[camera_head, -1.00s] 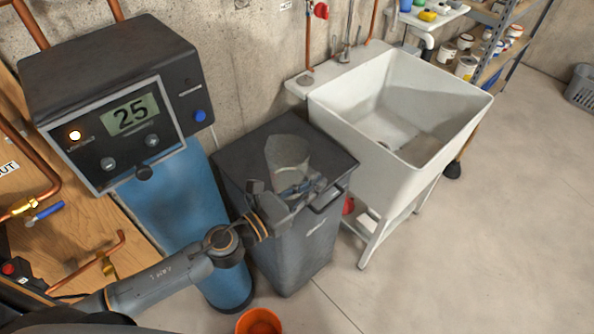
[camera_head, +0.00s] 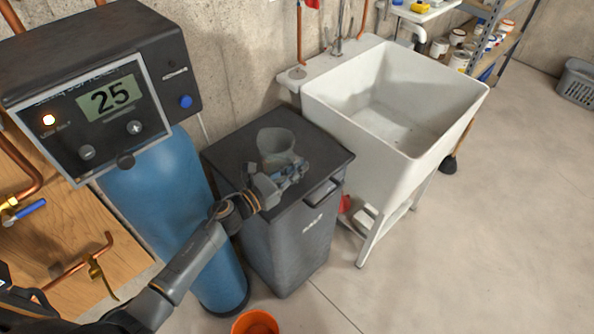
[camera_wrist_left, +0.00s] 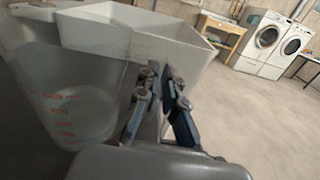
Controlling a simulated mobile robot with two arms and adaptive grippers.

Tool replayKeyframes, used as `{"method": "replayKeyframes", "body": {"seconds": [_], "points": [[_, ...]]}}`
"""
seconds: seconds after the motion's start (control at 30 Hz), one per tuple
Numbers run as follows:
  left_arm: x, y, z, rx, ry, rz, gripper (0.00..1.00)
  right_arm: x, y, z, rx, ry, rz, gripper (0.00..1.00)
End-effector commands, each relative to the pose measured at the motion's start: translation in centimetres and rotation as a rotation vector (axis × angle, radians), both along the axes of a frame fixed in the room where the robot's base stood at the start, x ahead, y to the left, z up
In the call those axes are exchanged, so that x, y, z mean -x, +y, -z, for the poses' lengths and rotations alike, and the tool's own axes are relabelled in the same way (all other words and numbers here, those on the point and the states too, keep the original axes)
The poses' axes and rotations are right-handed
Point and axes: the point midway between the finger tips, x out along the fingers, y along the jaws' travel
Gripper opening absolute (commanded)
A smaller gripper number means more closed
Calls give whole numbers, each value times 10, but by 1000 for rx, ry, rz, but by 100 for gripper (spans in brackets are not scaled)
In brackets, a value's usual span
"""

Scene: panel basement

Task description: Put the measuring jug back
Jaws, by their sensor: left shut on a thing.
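The clear measuring jug (camera_head: 275,143) is at the top of the dark grey salt bin (camera_head: 235,146), over its closed lid. Whether its base touches the lid I cannot tell. My left gripper (camera_head: 290,174) is shut on the jug at its near side. In the left wrist view the jug (camera_wrist_left: 75,95), with red markings, is close on the left, and the gripper (camera_wrist_left: 165,95) is beside it; its grip point is partly hidden. The right gripper is not in view.
The white utility sink (camera_head: 440,122) stands right of the bin. The blue softener tank (camera_head: 160,190) with its control head (camera_head: 110,100) stands left. An orange bucket (camera_head: 256,323) is on the floor in front. Open floor lies at the right.

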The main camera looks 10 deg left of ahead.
Motion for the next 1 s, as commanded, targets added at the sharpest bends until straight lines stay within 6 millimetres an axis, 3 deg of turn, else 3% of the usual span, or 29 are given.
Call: {"method": "replayKeyframes", "body": {"seconds": [0.43,0.57,1.0], "points": [[0,0,7,-1,-6,0,0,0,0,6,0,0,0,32],[0,0,7,-1,-2,0,30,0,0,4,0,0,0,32],[4,3,6,-2,0,-1,30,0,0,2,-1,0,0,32]]}}
